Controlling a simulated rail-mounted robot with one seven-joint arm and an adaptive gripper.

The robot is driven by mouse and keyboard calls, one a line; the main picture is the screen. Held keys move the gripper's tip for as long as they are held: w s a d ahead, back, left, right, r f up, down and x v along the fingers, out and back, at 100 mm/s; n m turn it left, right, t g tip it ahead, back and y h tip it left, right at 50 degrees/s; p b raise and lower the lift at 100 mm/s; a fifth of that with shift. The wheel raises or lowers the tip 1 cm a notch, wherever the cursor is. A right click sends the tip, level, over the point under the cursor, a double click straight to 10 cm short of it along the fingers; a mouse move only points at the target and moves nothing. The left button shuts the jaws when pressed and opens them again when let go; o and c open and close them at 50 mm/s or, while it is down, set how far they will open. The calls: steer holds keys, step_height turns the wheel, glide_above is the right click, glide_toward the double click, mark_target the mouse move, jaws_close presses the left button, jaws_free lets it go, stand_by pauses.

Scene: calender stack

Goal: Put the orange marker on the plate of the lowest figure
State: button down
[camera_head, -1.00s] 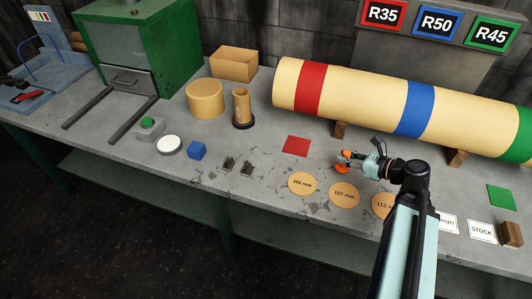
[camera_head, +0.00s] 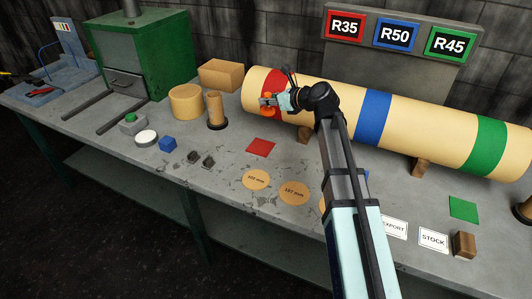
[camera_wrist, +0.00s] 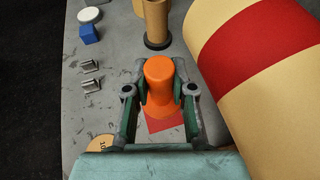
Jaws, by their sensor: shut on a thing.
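The orange marker (camera_wrist: 160,82) is a peg with a flared base, held between the fingers of my gripper (camera_wrist: 160,90). In the head view my gripper (camera_head: 268,102) is in front of the roll's red band, with bits of the orange marker (camera_head: 267,111) showing. It appears raised above the bench. Three round tan plates lie in a row: the 102 mm plate (camera_head: 256,180), the 107 mm plate (camera_head: 293,193), and a third mostly behind my arm. The edge of the 102 mm plate (camera_wrist: 101,142) shows at lower left in the wrist view.
The long tan roll (camera_head: 430,125) lies behind the plates on wooden blocks. A red square (camera_head: 261,146) lies behind the 102 mm plate. A tan tube (camera_head: 215,108), blue cube (camera_head: 168,143) and small metal clips (camera_head: 208,162) stand to the left. Signs R35, R50 and R45 stand behind.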

steer(key=a+f, duration=0.1)
steer(key=f, duration=0.4)
steer(key=w+a+f+p, duration=0.1)
steer(key=f, duration=1.1)
steer(key=shift+w+a, duration=0.4)
steer(key=shift+f, duration=0.15)
steer(key=c, duration=1)
jaws_free()
steer(key=b+v, duration=0.1)
steer(key=v, duration=1.1)
steer(key=shift+s+a, duration=0.15)
